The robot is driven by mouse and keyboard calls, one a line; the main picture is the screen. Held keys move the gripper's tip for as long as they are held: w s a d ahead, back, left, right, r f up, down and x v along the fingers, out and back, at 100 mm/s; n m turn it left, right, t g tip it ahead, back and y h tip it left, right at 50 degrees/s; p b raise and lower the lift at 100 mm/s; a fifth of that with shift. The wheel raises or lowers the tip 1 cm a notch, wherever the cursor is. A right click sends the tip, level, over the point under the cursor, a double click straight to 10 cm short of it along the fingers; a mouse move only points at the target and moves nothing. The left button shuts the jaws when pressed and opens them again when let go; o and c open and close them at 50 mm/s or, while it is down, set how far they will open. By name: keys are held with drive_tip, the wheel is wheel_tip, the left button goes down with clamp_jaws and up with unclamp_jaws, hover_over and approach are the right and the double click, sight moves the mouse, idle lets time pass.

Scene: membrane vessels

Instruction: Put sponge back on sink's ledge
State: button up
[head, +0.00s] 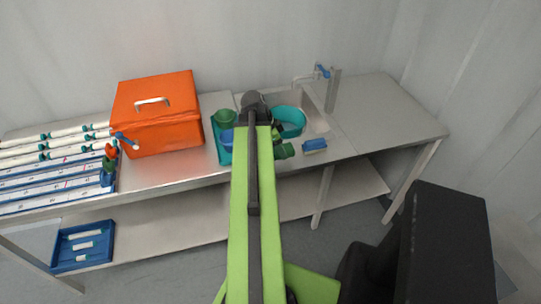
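A teal bowl (291,116) sits in the left part of the sink. The sink's ledge shows as a steel rim around the basin, with the tap (306,79) behind it. My green arm reaches over the counter's front edge. The dark end of my arm, at my gripper (254,104), is left of the bowl and well left of the sponge. My gripper's fingers are hidden or too small to make out.
A teal tray (215,147) with green and blue cups is left of my arm. Green items (285,151) lie right of it. An orange box (162,122) and a rack of white tubes (55,180) stand farther left. The counter's right end is clear.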

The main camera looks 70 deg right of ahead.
drive_tip(key=shift+s, duration=0.1)
drive_tip(key=shift+s+f, duration=0.15)
wheel_tip(320, 180, down, 4)
drive_tip(key=b, duration=0.4)
drive_tip(key=shift+w+r, duration=0.2)
drive_tip(key=shift+w, duration=0.1)
drive_tip(key=shift+f, duration=0.15)
drive_tip(key=o, duration=1.2)
